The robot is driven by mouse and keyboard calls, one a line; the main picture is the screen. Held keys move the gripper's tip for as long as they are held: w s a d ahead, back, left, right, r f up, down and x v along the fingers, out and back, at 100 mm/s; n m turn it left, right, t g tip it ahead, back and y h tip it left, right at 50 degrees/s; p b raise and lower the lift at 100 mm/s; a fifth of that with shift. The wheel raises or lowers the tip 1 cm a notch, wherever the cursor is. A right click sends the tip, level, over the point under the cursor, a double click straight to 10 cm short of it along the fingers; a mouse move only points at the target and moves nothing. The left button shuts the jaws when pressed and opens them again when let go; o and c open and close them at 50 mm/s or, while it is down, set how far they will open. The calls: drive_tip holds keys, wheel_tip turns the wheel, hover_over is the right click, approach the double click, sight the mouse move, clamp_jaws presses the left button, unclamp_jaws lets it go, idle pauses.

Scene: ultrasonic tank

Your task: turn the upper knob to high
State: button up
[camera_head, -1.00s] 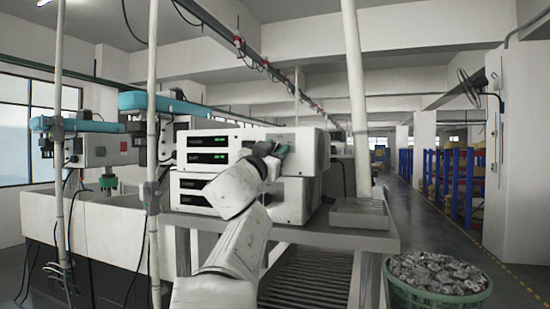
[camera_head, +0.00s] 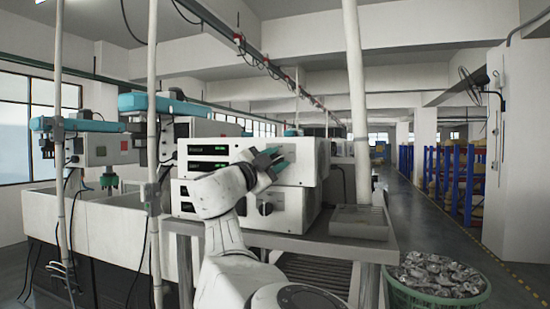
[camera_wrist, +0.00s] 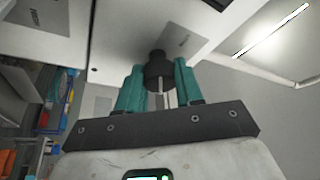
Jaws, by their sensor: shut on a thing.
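The upper knob (camera_wrist: 158,72) is a dark, round knob on the white panel of the upper box, seen in the wrist view. My gripper (camera_wrist: 160,85) has its teal fingers on either side of the knob, shut on it. In the head view my gripper (camera_head: 276,163) is at the front of the upper white box (camera_head: 305,158), and its fingers hide the upper knob there. The knob's setting cannot be read. A lower dark knob (camera_head: 265,208) shows on the lower box (camera_head: 296,204), below my gripper.
The boxes stand stacked on a grey metal bench with a shallow tray (camera_head: 360,222) at its right. A green basket of metal parts (camera_head: 438,276) stands on the right. White tanks (camera_head: 115,225) and upright pipes are on the left. The aisle at right is open.

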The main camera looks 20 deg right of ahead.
idle(0.4)
drive_tip(key=o, duration=1)
drive_tip(key=shift+o, duration=0.2)
drive_tip(key=shift+a+f, duration=0.1)
drive_tip(key=b+v, duration=0.9)
drive_tip(key=v, duration=0.1)
drive_tip(key=shift+s+a+b, duration=0.2)
drive_tip(key=shift+a+b, duration=0.1)
drive_tip(key=shift+b, duration=0.05)
